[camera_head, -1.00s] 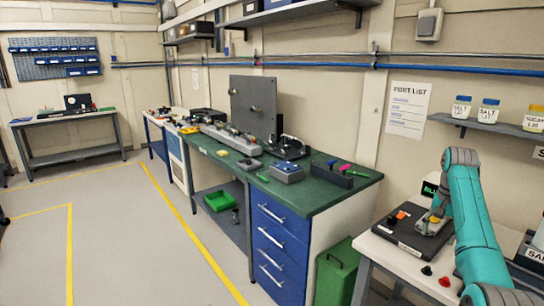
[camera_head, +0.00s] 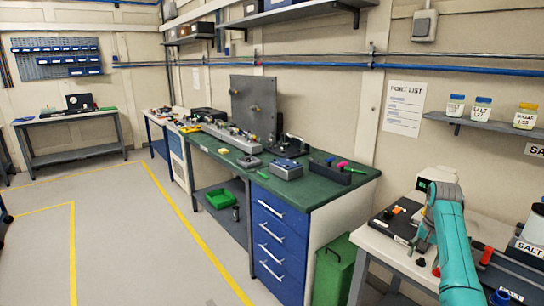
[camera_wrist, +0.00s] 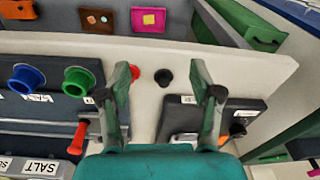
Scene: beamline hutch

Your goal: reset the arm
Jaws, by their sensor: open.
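My arm (camera_head: 455,250) is teal and stands at the right of the head view, over the white table. My gripper (camera_wrist: 163,85) shows in the wrist view with its two fingers well apart and nothing between them. In the head view its grey fingers are partly hidden by the arm. A small black knob-like piece (camera_wrist: 164,77) shows on the pale table beyond the gap, apart from the fingers. A black panel device (camera_head: 395,222) with an orange part lies to the left of the arm. It also shows behind the right finger in the wrist view (camera_wrist: 180,118).
The white table (camera_head: 375,243) holds a red cylinder (camera_head: 487,256) right of the arm. The wrist view shows a blue ring (camera_wrist: 25,78), a green ring (camera_wrist: 78,80) and a red piece (camera_wrist: 78,138) at left. A jar shelf (camera_head: 490,127) hangs above. Floor at left is clear.

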